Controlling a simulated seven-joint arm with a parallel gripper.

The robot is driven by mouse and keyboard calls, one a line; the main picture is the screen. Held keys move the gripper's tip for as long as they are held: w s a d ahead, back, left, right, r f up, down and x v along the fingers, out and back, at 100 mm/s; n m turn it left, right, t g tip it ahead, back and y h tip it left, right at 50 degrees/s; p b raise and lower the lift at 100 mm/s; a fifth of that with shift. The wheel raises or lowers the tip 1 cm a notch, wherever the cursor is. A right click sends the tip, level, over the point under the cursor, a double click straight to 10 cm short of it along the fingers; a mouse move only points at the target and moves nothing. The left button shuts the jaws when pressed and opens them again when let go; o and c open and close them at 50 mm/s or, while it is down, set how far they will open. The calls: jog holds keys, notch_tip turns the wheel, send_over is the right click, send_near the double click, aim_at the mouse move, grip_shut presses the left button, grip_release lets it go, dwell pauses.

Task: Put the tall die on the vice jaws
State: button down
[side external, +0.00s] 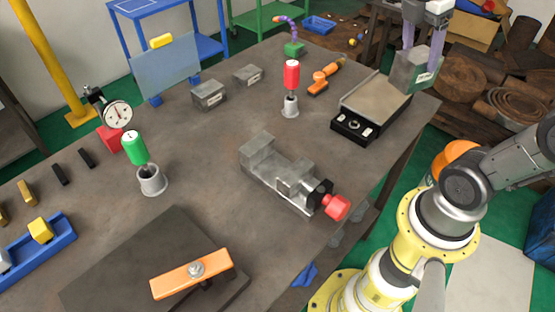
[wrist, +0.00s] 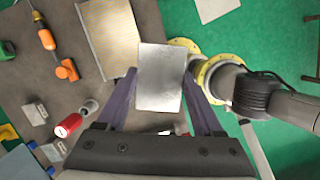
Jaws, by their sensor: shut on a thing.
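My gripper (side external: 421,54) is shut on a grey metal block with a white label, the tall die (side external: 415,74). It holds the die upright in the air by the table's back right corner, beside the tilted plate. In the wrist view the die's bare top face (wrist: 160,78) sits between the two purple fingers. The grey vice (side external: 262,160), with a red-knobbed screw, lies on the middle of the table, far from my gripper. Nothing is on its jaws.
Two lower labelled blocks (side external: 208,94) (side external: 247,75) stand on the table behind the vice. A red-handled tool (side external: 291,75) and a green-handled tool (side external: 134,147) stand upright in holders. A tilted plate (side external: 373,96) on a black base is at the right.

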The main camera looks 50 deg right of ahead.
jog(key=a+f+n+t, duration=0.15)
jog(key=a+n, duration=0.25)
jog(key=a, duration=1.7)
jog(key=shift+w+a+f, duration=0.95)
jog(key=shift+w+f, duration=1.25)
jog(key=shift+w, duration=0.05)
jog(key=shift+w+a+f, duration=1)
jog(key=shift+w+f, duration=1.2)
jog(key=shift+w, duration=0.05)
jog(key=shift+w+a+f, duration=0.95)
jog(key=shift+w+f, duration=1.25)
jog(key=shift+w, duration=0.05)
jog(key=shift+f, duration=0.15)
jog(key=shift+c, duration=0.2)
grip_release()
jog(key=shift+s+f, duration=0.1)
jog(key=shift+f, duration=0.05)
